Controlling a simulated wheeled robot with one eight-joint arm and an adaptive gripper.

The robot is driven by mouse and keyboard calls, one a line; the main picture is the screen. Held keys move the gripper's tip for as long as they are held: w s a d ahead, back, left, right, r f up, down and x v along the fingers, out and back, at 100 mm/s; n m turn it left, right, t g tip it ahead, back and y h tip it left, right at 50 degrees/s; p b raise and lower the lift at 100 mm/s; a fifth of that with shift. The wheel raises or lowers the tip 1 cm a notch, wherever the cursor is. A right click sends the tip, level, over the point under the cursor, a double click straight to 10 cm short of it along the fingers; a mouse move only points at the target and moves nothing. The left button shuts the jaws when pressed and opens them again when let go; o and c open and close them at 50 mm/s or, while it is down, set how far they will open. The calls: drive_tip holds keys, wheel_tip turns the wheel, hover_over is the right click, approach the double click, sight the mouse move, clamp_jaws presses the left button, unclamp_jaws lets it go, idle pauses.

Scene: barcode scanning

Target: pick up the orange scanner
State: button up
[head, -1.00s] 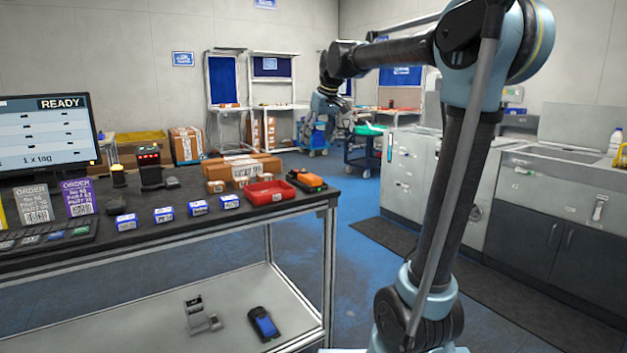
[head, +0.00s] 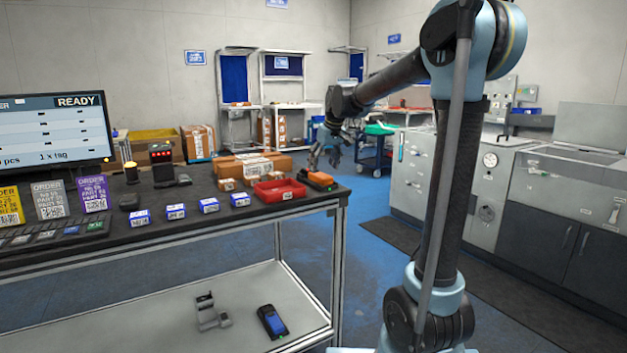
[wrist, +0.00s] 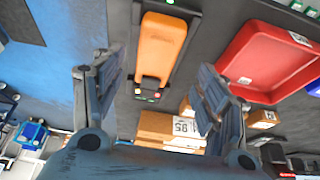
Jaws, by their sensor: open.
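The orange scanner (head: 320,178) lies in a dark holder at the right end of the black table top, beside the red tray (head: 280,190). In the wrist view the orange scanner (wrist: 161,47) shows at the upper middle, between and beyond the two fingers. My gripper (head: 324,157) hangs above the table's right end, just over and behind the scanner. In the wrist view my gripper (wrist: 155,85) has its fingers spread wide with nothing between them. It is apart from the scanner.
In the wrist view the red tray (wrist: 272,65) is right of the scanner, with cardboard boxes (wrist: 165,127) below. Several small blue-and-white boxes (head: 208,205) line the table front. The monitor (head: 55,130) stands at the left. Blue floor is open beyond the table's right edge.

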sight(322, 175)
drive_tip(key=shift+d+x, duration=0.15)
drive_tip(key=shift+x, duration=1.1)
drive_tip(key=shift+d+x, duration=0.1)
drive_tip(key=shift+x, duration=1.2)
drive_tip(key=c, duration=1.3)
